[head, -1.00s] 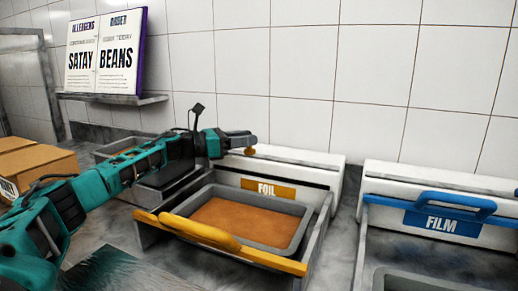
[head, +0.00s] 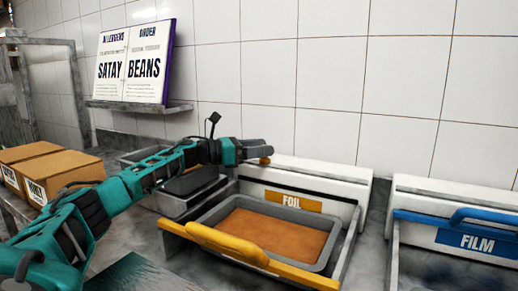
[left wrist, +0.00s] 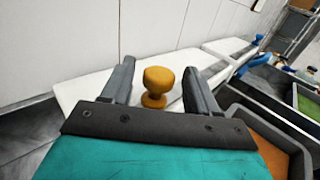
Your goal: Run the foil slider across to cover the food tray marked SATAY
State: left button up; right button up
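The foil station is a white box (head: 335,185) with a yellow FOIL label (head: 291,202). Its yellow slider bar (head: 225,243) lies along the near edge of a grey food tray (head: 213,215), whose flat orange-brown food is exposed. No SATAY mark is readable on the tray. A small yellow knob (head: 265,160) stands on the box's top. My left gripper (head: 258,149) is at the knob. In the left wrist view, the knob (left wrist: 157,82) stands between the open fingers, with gaps on both sides. My right gripper is out of view.
A FILM station with a blue handle (head: 480,217) stands to the right. An open book (head: 133,62) reading SATAY and BEANS rests on a wall shelf (head: 140,106). Cardboard boxes (head: 62,172) are at the left. The tiled wall closes off the back.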

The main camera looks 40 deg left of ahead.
pick_arm(q)
jog(key=shift+r, duration=0.1)
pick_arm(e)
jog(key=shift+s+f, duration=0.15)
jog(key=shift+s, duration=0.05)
pick_arm(q)
jog(key=shift+r, duration=0.3)
notch_tip(320, 180, up, 19)
jog(key=p, duration=0.5)
jog(key=shift+r, duration=0.15)
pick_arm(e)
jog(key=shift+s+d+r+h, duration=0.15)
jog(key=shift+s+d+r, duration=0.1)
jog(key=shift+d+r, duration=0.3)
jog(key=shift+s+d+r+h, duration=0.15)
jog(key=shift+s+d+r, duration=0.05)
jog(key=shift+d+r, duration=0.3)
pick_arm(q)
jog(key=shift+o, duration=0.2)
